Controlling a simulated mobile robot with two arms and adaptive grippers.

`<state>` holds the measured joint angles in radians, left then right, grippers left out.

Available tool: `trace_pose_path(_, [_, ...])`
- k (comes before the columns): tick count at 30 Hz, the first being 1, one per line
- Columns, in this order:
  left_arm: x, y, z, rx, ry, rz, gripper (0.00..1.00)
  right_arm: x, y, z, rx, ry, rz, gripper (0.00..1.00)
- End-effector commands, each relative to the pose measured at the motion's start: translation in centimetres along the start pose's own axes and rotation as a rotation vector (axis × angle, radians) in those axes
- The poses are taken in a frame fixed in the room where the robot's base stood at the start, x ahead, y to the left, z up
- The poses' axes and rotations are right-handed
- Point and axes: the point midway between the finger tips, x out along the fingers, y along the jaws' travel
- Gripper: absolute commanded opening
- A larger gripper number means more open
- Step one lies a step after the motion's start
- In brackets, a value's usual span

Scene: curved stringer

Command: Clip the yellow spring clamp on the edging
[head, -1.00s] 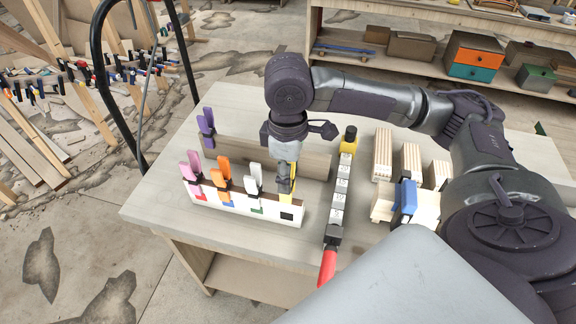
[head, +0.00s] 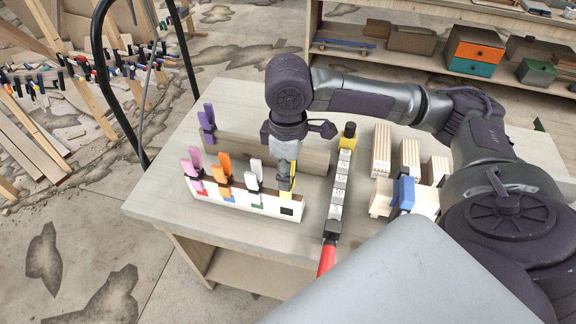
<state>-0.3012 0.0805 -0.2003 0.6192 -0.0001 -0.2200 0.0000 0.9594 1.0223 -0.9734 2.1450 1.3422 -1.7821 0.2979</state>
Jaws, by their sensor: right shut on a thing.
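My right gripper (head: 285,183) points down at the right end of the white clamp rack on the bench. It is shut on the yellow spring clamp (head: 293,178), of which only a thin yellow strip shows beside the fingers. The clamp's jaws are hidden, so I cannot tell whether it still touches the rack. My left gripper is not in view.
The white rack (head: 262,208) holds pink, orange and white clamps; a purple clamp (head: 207,122) stands on a board behind. Wooden block stacks (head: 382,150) and a blue clamp (head: 404,194) on wood lie to the right. The bench (head: 160,190) is bare at left.

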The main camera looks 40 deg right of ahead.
Motion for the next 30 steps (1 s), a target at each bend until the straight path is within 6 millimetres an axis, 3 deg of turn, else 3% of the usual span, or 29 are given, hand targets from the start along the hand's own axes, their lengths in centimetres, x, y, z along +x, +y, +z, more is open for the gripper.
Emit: trace_pose_path(30, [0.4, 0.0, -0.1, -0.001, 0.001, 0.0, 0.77, 2.2, 0.0, 0.0, 0.0, 0.0, 0.0, 0.01])
